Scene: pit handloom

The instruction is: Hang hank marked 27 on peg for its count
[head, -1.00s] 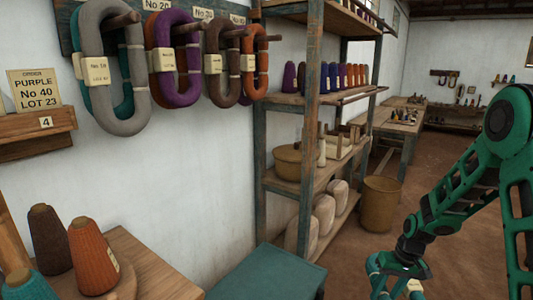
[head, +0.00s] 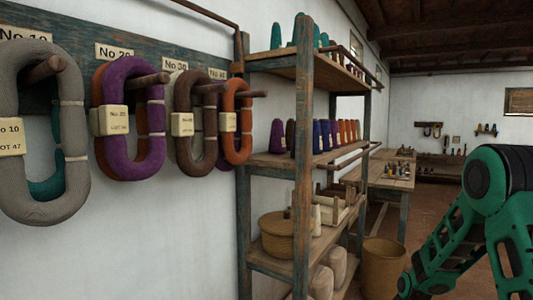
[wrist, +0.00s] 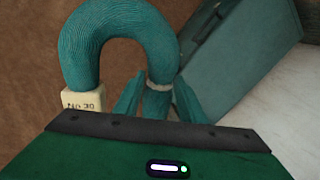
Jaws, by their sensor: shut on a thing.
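My gripper (wrist: 157,98) is shut on a teal hank (wrist: 85,38) in the wrist view, gripping one side of its loop near a pale tie. The hank's cream tag (wrist: 84,101) reads No 30; any lower line is hidden by my gripper body. In the head view my gripper and this hank are out of frame. The peg under the No 30 sign (head: 174,65) is a wooden peg (head: 211,88) with a brown hank (head: 184,147) hanging on it; the peg's front end sticks out free.
Beside it hang a grey hank (head: 77,190), a purple hank (head: 116,164) and an orange hank (head: 234,92) on pegs. A shelf rack (head: 303,225) stands just right of them. A teal box-like surface (wrist: 225,62) lies below the held hank.

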